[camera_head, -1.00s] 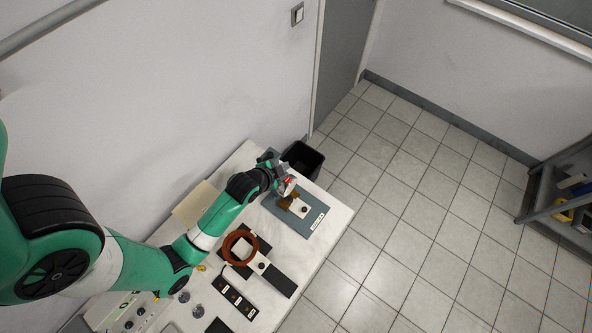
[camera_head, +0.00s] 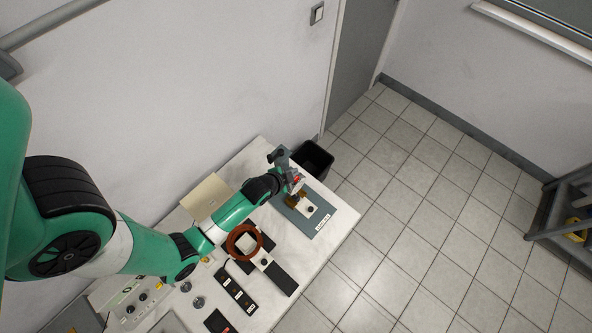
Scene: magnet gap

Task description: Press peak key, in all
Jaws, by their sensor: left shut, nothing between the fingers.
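My left gripper (camera_head: 298,187) is at the far end of the bench, over a blue-grey mat (camera_head: 325,222). It is shut, with nothing seen in it. Just below its tip is a small brass-coloured block with a white piece (camera_head: 309,209) bearing a dark knob; whether the gripper touches it I cannot tell. A black strip with several light-marked keys (camera_head: 236,293) lies on the bench, away from the gripper. The key labels are too small to read, so I cannot tell which is the peak key. My right gripper is out of view.
A copper-coloured ring (camera_head: 230,244) stands on a black base (camera_head: 281,280) mid-bench. A knobbed panel (camera_head: 128,310) is at the lower left. A black bin (camera_head: 316,158) stands beyond the bench end. The bench's right edge drops to open tiled floor (camera_head: 420,200).

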